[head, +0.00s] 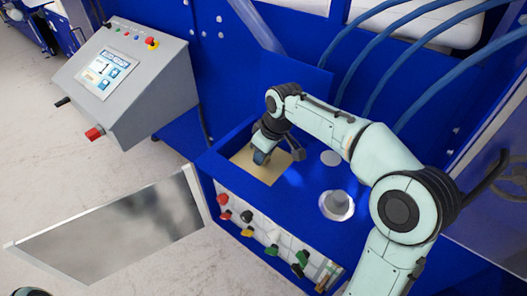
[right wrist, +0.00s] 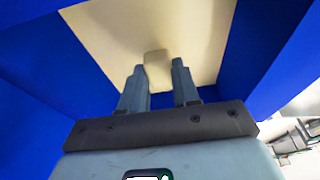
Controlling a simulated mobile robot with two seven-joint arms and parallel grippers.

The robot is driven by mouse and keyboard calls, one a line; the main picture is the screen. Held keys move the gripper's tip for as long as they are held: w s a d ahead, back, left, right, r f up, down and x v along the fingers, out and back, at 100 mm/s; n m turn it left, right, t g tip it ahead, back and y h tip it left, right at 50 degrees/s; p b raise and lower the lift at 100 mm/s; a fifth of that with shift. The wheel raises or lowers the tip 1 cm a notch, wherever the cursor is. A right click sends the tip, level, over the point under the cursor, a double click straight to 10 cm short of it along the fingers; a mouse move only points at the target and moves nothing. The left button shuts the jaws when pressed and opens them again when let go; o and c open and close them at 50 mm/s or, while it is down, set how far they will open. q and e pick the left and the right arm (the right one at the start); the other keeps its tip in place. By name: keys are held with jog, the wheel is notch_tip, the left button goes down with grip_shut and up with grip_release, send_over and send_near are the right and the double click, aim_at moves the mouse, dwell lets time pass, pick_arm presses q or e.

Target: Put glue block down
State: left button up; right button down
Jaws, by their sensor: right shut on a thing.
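My right gripper (head: 264,157) reaches down into a square recess in the blue machine, over a pale yellow surface (head: 264,170). In the right wrist view my right gripper (right wrist: 160,88) is shut on a small beige block (right wrist: 157,68), apparently the glue block, between its two grey fingers. The block is close to the pale yellow surface (right wrist: 120,40); I cannot tell whether it touches. In the head view the block is hidden by the gripper. My left gripper is not in view.
Blue walls (right wrist: 40,65) surround the recess closely. A round metal cup (head: 337,205) and a pale disc (head: 331,158) are to its right. Coloured knobs (head: 273,250) line the front panel. A grey control box (head: 125,80) with a screen stands at left; blue hoses (head: 385,50) run behind.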

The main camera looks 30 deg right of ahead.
jog(key=shift+s+f, duration=0.1)
jog(key=shift+f, duration=0.2)
jog(key=c, duration=0.8)
grip_release()
jog(key=shift+r, duration=0.1)
jog(key=v, duration=1.3)
jog(key=shift+w+r, duration=0.1)
jog(key=shift+w, duration=0.15)
